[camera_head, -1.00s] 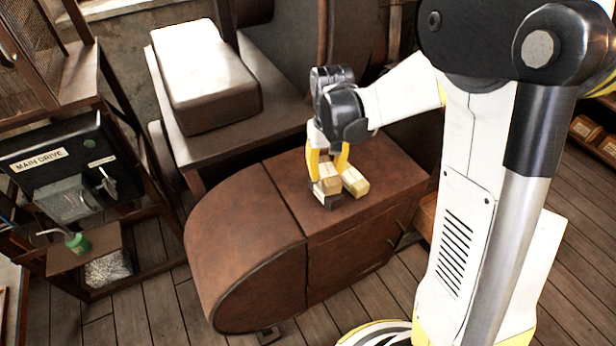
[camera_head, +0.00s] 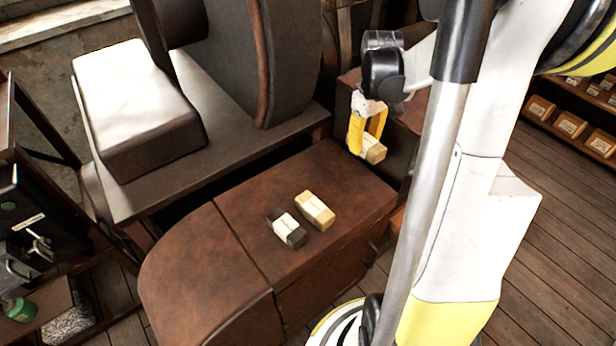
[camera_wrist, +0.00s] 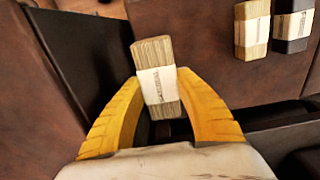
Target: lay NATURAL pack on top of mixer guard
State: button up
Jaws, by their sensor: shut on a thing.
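My gripper (camera_head: 366,143) is shut on a tan pack (camera_head: 374,151) with a pale paper band. It holds the pack in the air by the right back end of the brown housing. In the wrist view the held pack (camera_wrist: 155,60) sits between the yellow fingers (camera_wrist: 160,95), slightly tilted; its band print is too small to read. A second tan pack (camera_head: 315,210) and a dark pack (camera_head: 288,228) lie side by side on the brown, round-ended housing (camera_head: 205,260), which may be the mixer guard. No label tells me which tan pack is NATURAL.
A grey bench (camera_head: 235,150) behind the housing carries a pale-topped block (camera_head: 140,110) and a large dark wheel-like body (camera_head: 265,55). A black control box (camera_head: 25,225) stands at left. Shelves with small boxes (camera_head: 570,122) are at right. The housing's left part is bare.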

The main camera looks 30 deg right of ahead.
jog(key=b, duration=0.2)
send_over(361, 175)
notch_tip(361, 175, down, 6)
jog(key=shift+w+r, duration=0.1)
jog(key=shift+r, duration=0.15)
jog(key=shift+a+f+b, duration=0.1)
jog(key=shift+f+b, duration=0.6)
jog(key=shift+f, duration=1.4)
jog(key=shift+f, duration=0.2)
jog(key=o, duration=1.2)
jog(key=shift+o, duration=0.2)
jog(key=shift+r, duration=0.1)
